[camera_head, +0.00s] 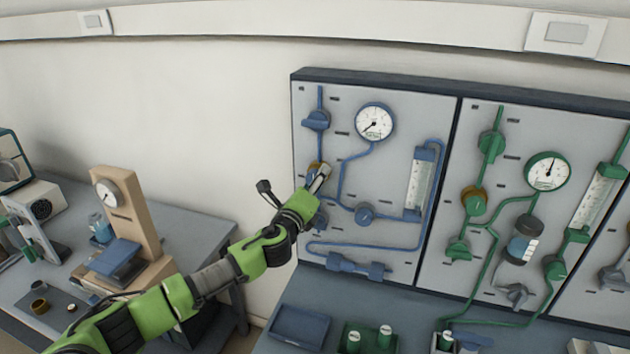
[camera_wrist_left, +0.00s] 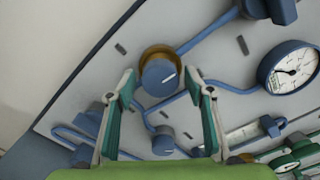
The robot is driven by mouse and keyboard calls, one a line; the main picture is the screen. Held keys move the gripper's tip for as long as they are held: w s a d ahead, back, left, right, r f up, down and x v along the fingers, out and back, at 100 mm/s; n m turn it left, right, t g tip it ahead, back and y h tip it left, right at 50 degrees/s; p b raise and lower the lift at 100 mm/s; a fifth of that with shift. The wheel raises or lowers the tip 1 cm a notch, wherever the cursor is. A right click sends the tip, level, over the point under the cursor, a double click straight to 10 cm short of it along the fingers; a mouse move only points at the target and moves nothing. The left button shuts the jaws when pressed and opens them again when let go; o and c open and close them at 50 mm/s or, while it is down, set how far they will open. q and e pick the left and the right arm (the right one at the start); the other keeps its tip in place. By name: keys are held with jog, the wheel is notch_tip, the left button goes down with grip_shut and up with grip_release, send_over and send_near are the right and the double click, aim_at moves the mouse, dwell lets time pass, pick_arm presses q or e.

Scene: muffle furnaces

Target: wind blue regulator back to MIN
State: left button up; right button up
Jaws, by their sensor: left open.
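The blue regulator (camera_wrist_left: 160,74) is a round blue knob with a white mark on a brass ring, on the blue panel. In the head view (camera_head: 314,167) it is largely hidden by my left gripper (camera_head: 321,179). In the left wrist view my left gripper (camera_wrist_left: 161,85) is open, its two fingers on either side of the knob in the picture; I cannot tell whether they touch it. The blue gauge (camera_head: 375,122) above right of the regulator has its needle pointing to the lower left; it also shows in the wrist view (camera_wrist_left: 291,70). My right gripper is not seen.
Another blue knob (camera_head: 365,214) and a flow tube (camera_head: 419,182) sit to the right on the blue panel (camera_head: 395,165). A green-piped panel (camera_head: 510,140) adjoins it. A blue tray (camera_head: 299,326) lies on the bench below.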

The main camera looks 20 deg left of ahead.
pick_arm(q)
jog(key=c, duration=1.1)
jog(key=shift+n, duration=0.4)
jog(key=n+b, duration=0.1)
jog(key=n, duration=0.1)
jog(key=shift+n, duration=0.3)
jog(key=n+b, duration=0.1)
jog(key=n, duration=0.2)
jog(key=shift+n, duration=0.4)
jog(key=n, duration=0.5)
jog(key=shift+r, duration=0.15)
jog(key=n, duration=0.6)
jog(key=shift+r, duration=0.1)
